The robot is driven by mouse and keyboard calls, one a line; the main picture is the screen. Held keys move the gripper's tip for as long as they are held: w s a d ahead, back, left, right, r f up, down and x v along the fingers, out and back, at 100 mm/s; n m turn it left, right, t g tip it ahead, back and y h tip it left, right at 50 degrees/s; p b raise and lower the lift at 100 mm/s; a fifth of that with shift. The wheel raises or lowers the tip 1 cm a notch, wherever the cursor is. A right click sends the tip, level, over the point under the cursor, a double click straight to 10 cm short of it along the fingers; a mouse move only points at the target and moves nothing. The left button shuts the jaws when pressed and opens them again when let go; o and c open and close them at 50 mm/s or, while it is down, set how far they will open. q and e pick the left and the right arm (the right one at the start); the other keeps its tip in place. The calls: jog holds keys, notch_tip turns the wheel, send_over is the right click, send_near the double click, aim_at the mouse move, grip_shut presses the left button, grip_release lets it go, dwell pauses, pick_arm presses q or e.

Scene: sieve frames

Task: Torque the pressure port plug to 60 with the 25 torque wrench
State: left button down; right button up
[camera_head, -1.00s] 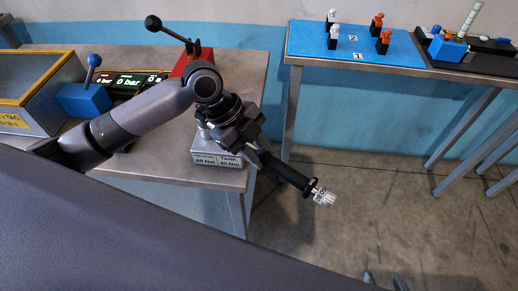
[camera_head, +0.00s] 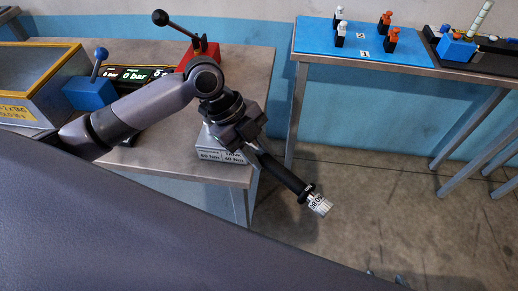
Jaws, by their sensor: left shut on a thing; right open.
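My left gripper (camera_head: 250,143) is shut on the torque wrench (camera_head: 280,172), a black-handled tool with a white marked scale at its lower end. The wrench hangs tilted down to the right, past the table edge and over the floor. The scale's digits are too small to read surely. A grey block (camera_head: 212,150) with torque labels in Nm sits on the table, partly behind the gripper. I cannot make out the pressure port plug.
The left table (camera_head: 165,170) holds a blue lever block (camera_head: 88,93), a red block with a black lever (camera_head: 200,57), a pressure display (camera_head: 135,76) and a yellow-framed box (camera_head: 35,95). The right table has a blue mat (camera_head: 370,52) with several small figures. Floor between is clear.

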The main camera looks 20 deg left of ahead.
pick_arm(q)
jog(key=shift+s, duration=0.15)
jog(key=shift+s+a+m+g, duration=0.3)
jog(key=shift+s+m, duration=0.2)
jog(key=shift+s+a, duration=0.1)
jog(key=shift+s+a+m+g, duration=0.25)
jog(key=shift+s+m+g, duration=0.05)
jog(key=shift+s+m, duration=0.2)
jog(key=shift+s+a, duration=0.1)
dwell(0.6)
dwell(0.3)
jog(key=shift+w+d, duration=0.25)
jog(key=shift+w, duration=0.15)
